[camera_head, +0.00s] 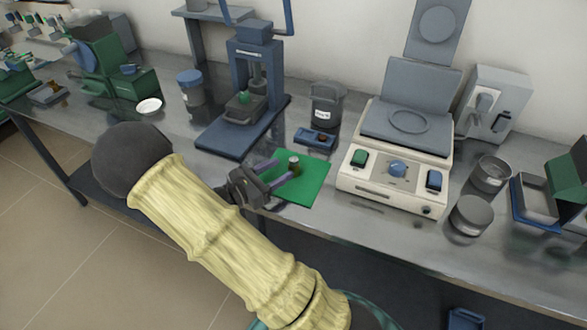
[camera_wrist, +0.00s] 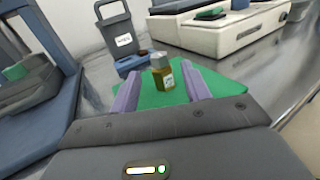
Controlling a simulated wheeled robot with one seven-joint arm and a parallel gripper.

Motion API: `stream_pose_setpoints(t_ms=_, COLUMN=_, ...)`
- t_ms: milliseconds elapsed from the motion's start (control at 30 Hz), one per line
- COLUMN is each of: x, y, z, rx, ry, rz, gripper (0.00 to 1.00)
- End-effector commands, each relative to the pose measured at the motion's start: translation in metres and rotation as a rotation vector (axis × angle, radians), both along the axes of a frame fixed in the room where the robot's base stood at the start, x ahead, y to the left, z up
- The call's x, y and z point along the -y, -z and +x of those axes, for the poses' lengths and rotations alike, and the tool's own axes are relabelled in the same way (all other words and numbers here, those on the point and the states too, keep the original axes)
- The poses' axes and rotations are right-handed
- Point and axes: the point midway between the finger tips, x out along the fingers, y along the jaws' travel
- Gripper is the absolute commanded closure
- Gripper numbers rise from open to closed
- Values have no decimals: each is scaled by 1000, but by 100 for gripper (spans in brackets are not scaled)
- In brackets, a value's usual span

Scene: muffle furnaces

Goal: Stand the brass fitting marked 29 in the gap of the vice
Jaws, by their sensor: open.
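A small brass-coloured fitting with a grey top (camera_head: 294,166) stands upright on a green mat (camera_head: 312,185). In the wrist view, the fitting (camera_wrist: 163,80) has a pale label whose marking is too small to read. My gripper (camera_head: 281,171) is open and low over the mat, with its purple fingers pointing at the fitting. In the wrist view, the fitting shows between the fingertips of my gripper (camera_wrist: 163,71); I cannot tell whether they touch it. I cannot surely pick out the vice; a small blue fixture (camera_head: 314,138) lies just behind the mat.
A blue press (camera_head: 255,55) stands behind left of the mat. A grey labelled container (camera_head: 326,103) stands behind it. A white device with a raised lid (camera_head: 392,192) is close on the right, with round tins (camera_head: 470,215) beyond. The bench's front edge runs near my arm.

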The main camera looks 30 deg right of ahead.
Motion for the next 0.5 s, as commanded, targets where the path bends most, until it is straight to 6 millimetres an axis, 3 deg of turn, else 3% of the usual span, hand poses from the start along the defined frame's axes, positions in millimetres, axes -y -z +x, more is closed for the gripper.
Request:
stream_pose_setpoints(t_ms=200, x=30, y=0, z=6, rx=1, ry=0, rz=1, gripper=53)
stream_pose_setpoints(t_ms=500, x=35, y=-1, z=7, rx=1, ry=2, rz=0, gripper=53)
